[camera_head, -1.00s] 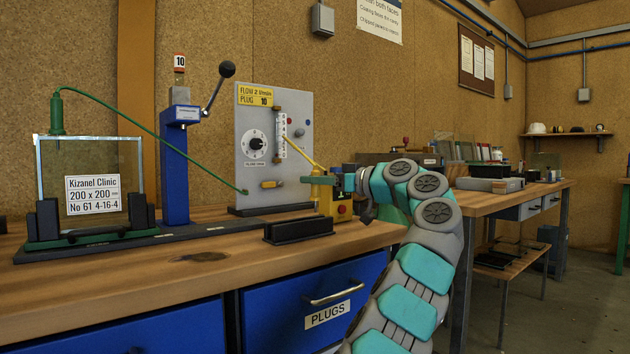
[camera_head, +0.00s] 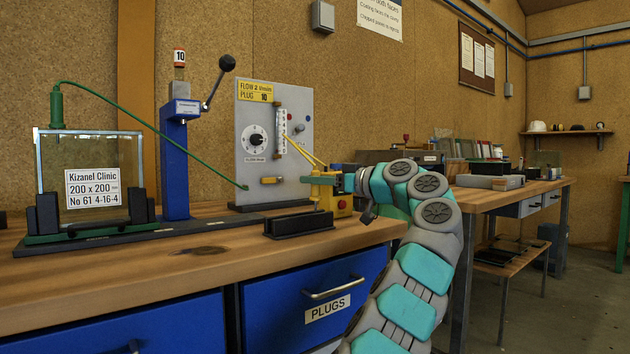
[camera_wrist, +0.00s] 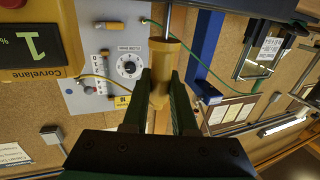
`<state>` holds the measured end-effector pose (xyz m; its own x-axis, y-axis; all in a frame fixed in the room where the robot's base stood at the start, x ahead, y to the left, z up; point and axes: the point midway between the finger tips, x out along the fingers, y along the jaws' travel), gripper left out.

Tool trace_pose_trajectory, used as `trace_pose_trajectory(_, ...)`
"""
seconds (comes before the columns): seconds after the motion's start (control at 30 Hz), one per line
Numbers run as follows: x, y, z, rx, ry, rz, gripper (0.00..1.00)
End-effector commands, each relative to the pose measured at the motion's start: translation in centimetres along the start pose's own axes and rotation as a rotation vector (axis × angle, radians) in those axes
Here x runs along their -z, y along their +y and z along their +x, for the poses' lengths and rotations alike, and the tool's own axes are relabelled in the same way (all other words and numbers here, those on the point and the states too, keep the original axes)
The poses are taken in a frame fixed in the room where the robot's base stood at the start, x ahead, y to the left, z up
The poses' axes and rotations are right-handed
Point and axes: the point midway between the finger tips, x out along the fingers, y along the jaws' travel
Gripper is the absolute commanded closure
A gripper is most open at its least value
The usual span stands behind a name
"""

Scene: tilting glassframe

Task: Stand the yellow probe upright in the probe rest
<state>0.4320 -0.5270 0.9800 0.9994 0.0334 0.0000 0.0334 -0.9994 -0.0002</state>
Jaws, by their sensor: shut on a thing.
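The yellow probe (camera_wrist: 159,88) is in my gripper (camera_wrist: 160,76), between its two dark green fingers in the wrist view. Its thin metal rod points to the top of that upside-down view, so the tip looks to be downward. In the head view my gripper (camera_head: 328,180) is at the right end of the bench, in front of the yellow meter box (camera_head: 343,205). There the probe is small and hard to separate from that box. A low black block (camera_head: 300,223) on the bench, left of and below the gripper, may be the probe rest; any hole is hidden.
The grey flow panel (camera_head: 270,205), with a dial and yellow cable, stands behind. A blue press (camera_head: 175,165) and a glass frame in a black-and-green stand (camera_head: 90,232) are to the left. Bare bench top (camera_head: 235,262) lies in front of the block.

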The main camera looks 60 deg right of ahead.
Motion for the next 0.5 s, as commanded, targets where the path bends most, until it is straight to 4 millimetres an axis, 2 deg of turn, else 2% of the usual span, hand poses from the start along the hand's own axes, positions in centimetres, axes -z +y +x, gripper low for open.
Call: trace_pose_trajectory(0.5,-1.2,-0.1,0.0,0.001,0.001,0.000,1.00)
